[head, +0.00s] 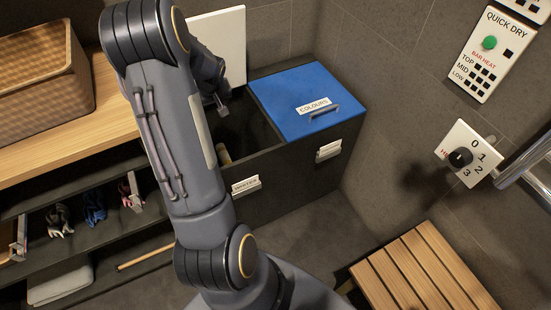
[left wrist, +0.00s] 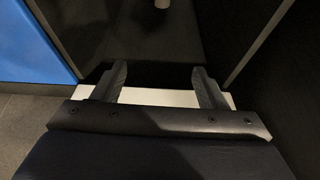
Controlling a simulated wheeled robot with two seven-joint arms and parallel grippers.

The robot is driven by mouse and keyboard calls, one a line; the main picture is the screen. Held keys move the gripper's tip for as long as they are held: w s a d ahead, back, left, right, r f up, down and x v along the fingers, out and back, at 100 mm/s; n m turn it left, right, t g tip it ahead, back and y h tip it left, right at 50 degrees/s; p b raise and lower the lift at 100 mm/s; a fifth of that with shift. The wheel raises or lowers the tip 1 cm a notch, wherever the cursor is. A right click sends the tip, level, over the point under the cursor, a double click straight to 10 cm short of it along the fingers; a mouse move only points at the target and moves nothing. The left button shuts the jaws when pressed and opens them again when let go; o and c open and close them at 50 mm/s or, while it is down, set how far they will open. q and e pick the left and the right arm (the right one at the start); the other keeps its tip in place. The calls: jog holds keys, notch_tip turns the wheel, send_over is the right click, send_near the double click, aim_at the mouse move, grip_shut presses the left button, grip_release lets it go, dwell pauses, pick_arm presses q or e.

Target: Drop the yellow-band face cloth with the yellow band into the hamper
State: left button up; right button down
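The hamper (head: 290,185) stands against the wall. Its right half is covered by a blue lid (head: 300,90) labelled COLOURS. Its left half is open, with a white lid (head: 222,40) standing up behind it. My left gripper (head: 221,108) is over the open half, partly hidden by my arm. In the left wrist view the left gripper (left wrist: 162,85) has its fingers spread with nothing between them, above the dark compartment. A small pale thing (head: 223,156) shows in that compartment; I cannot tell what it is. I cannot make out a yellow-band face cloth. My right gripper is out of view.
A wooden counter (head: 95,125) with a woven basket (head: 45,85) is at left. Several small cloths, one blue (head: 93,205), lie on the shelf below. A slatted wooden bench (head: 425,270) and a metal rail (head: 525,165) are at right.

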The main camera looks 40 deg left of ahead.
pick_arm(q)
jog(key=p+v, duration=0.1)
jog(key=v, duration=0.6)
jog(key=shift+d+r, duration=0.15)
jog(key=shift+r, duration=0.2)
jog(key=shift+s, duration=0.1)
